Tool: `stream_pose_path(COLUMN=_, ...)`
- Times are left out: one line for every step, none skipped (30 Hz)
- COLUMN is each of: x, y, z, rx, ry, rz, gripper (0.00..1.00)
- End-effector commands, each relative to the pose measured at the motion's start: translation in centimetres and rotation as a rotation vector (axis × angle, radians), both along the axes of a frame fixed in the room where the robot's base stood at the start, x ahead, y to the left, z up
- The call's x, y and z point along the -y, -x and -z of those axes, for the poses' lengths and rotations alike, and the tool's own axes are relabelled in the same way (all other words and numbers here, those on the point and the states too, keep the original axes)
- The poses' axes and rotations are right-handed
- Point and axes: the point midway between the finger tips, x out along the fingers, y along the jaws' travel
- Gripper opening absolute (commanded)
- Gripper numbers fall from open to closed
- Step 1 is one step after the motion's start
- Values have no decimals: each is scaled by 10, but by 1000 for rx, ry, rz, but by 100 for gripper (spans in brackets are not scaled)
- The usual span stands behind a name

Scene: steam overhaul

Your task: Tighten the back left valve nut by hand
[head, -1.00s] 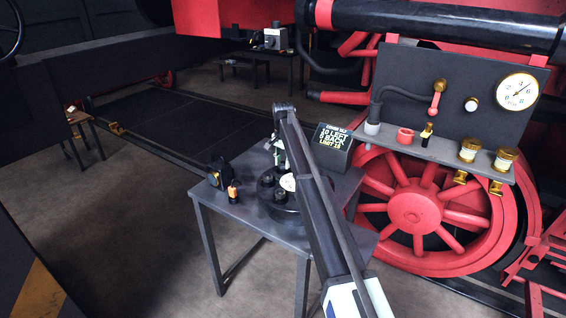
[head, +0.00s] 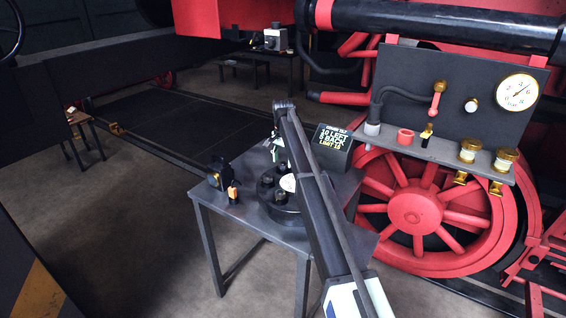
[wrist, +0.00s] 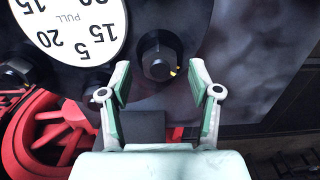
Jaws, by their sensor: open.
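The dark round valve flange (head: 284,214) stands on the small table, with dark nuts around its rim and a white dial (head: 288,183) on top. In the wrist view a dark hex nut (wrist: 158,62) with a small yellow mark sits just ahead of and between the fingertips. I cannot tell for certain which nut it is. My gripper (wrist: 160,80) is open, its two green-faced fingers apart with nothing gripped. In the head view my gripper (head: 277,150) is above the back left side of the flange, partly hidden by my arm.
The dark table (head: 230,212) carries a lit display box (head: 333,142) at its back right and a small orange-and-black item (head: 233,190) at its left. A red engine wheel (head: 415,210) and a shelf with a gauge (head: 517,92) stand to the right.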

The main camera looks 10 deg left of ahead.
Motion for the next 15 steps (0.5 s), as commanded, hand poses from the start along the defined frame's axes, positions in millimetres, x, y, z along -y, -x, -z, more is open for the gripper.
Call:
stream_pose_path(x=0, y=-1, z=-8, rx=1, ry=0, rz=0, gripper=62)
stream_pose_path(x=0, y=-1, z=-12, rx=3, ry=-1, rz=0, gripper=62)
stream_pose_path(x=0, y=-1, z=-20, rx=3, ry=-1, rz=0, gripper=62)
stream_pose_path(x=0, y=-1, z=-26, rx=3, ry=-1, rz=0, gripper=62)
stream_pose_path(x=0, y=-1, z=-32, rx=3, ry=-1, rz=0, gripper=62)
stream_pose_path(x=0, y=-1, z=-39, rx=3, ry=-1, rz=0, gripper=62)
stream_pose_path(x=0, y=-1, z=-45, rx=3, ry=-1, rz=0, gripper=62)
stream_pose_path(x=-1, y=-2, z=-51, rx=3, ry=-1, rz=0, gripper=62)
stream_pose_path(x=0, y=-2, z=-59, rx=3, ry=-1, rz=0, gripper=62)
stream_pose_path(x=0, y=-1, z=-65, rx=3, ry=-1, rz=0, gripper=62)
stream_pose_path(x=0, y=-1, z=-70, rx=3, ry=-1, rz=0, gripper=62)
stream_pose_path(x=0, y=-1, z=-77, rx=3, ry=-1, rz=1, gripper=62)
stream_pose_path(x=0, y=-1, z=-81, rx=3, ry=-1, rz=1, gripper=62)
stream_pose_path(x=0, y=-1, z=-86, rx=3, ry=-1, rz=1, gripper=62)
stream_pose_path(x=0, y=-1, z=-91, rx=3, ry=-1, rz=1, gripper=62)
